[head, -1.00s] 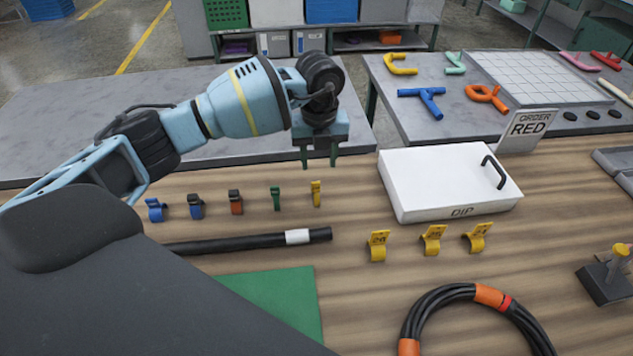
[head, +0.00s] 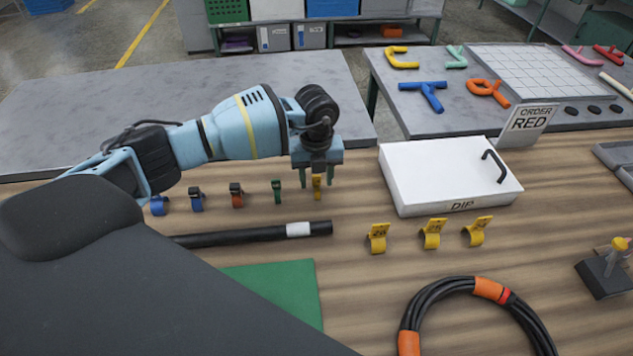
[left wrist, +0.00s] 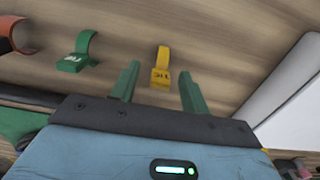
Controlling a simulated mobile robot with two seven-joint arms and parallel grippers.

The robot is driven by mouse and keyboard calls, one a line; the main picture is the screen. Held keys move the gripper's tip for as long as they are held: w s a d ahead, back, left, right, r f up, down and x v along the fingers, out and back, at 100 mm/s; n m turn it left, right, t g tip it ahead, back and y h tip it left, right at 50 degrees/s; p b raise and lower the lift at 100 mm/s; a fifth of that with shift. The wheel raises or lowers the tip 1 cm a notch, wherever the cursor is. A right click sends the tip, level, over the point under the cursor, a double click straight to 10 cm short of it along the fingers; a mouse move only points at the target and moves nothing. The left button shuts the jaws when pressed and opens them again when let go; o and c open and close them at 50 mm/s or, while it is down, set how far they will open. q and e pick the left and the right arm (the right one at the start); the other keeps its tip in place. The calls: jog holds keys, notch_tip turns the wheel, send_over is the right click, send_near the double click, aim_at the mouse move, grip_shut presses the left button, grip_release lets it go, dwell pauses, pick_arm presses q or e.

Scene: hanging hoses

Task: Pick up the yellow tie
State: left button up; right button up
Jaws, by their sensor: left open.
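The yellow tie (head: 316,188) is the rightmost in the row of small ties on the wooden table. In the left wrist view the yellow tie (left wrist: 161,66) stands between and just beyond the two green fingers. My left gripper (head: 317,178) is open and empty, over the yellow tie, with a finger to each side in the head view. The left wrist view shows the fingers of the left gripper (left wrist: 158,90) apart. The upper part of the tie is partly hidden by the gripper in the head view. My right gripper is not in view.
A green tie (head: 277,191) stands just left, then orange (head: 237,195) and blue ones. A white box lid marked DIP (head: 445,178) lies to the right. Several yellow numbered clips (head: 432,234), a black hose (head: 250,237) and a coiled hose (head: 430,305) lie nearer.

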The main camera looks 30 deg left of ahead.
aim_at(316, 176)
pick_arm(q)
grip_shut()
dwell(0.3)
notch_tip(316, 176, up, 10)
jog(key=shift+r, duration=0.1)
dwell(0.4)
jog(key=c, duration=0.7)
grip_release()
grip_shut()
